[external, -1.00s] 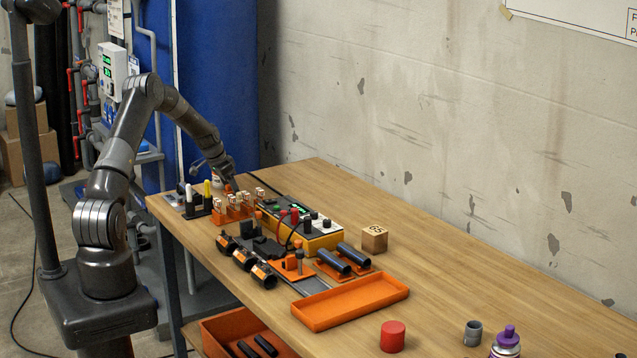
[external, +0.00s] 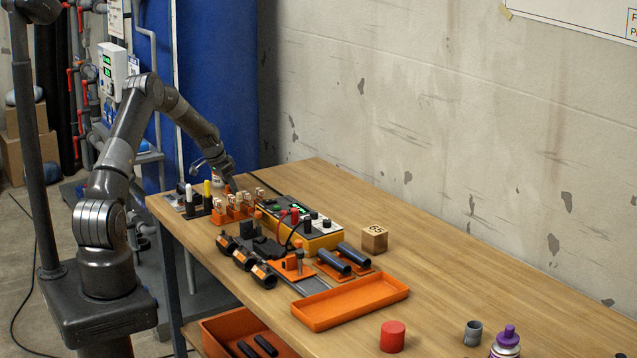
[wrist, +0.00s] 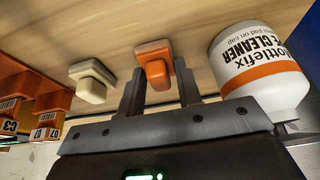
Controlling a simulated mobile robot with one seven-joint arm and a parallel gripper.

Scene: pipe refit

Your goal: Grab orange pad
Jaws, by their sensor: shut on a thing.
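The orange pad (wrist: 155,66) shows in the wrist view between the fingertips of my gripper (wrist: 158,88), near the wooden tabletop. My gripper is shut on it. In the external view my gripper (external: 226,178) is at the far left end of the table, pointing down; the pad there is too small to make out clearly.
A cream pad (wrist: 93,82) lies just left of the orange one. A white cleaner bottle (wrist: 258,70) stands close on the right. Orange labelled holders (wrist: 40,98) are at left. A wooden block (external: 374,239) and orange tray (external: 350,301) are farther along the table.

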